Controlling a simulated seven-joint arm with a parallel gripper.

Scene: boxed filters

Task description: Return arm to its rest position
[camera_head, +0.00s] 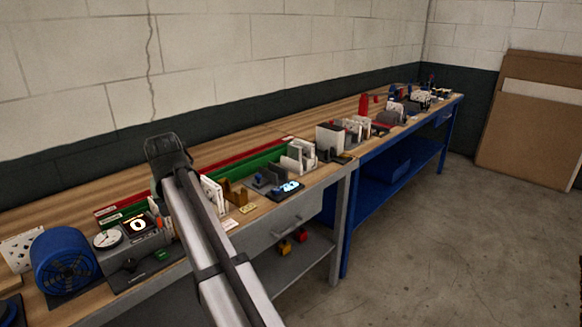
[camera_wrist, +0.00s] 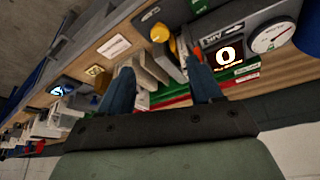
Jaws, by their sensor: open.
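My arm (camera_head: 205,235) reaches up from the bottom of the head view, in front of the near workbench, and ends in a dark wrist (camera_head: 167,150) above the bench. The fingers cannot be made out in the head view. In the wrist view my gripper (camera_wrist: 162,85) shows two blue fingers, set well apart, with nothing held between them. The picture there is turned over, and the fingers point toward the bench front, with white boards or boxes and the display unit beyond them. Whether a fingertip touches anything cannot be told.
The near wooden bench (camera_head: 60,225) carries a blue fan (camera_head: 66,260), a display unit (camera_head: 138,226) reading 0, a dial gauge (camera_head: 107,239), a green tray (camera_head: 262,162) and white boards (camera_head: 299,157). A blue bench (camera_head: 352,215) stands farther right. The floor (camera_head: 430,250) at right is clear.

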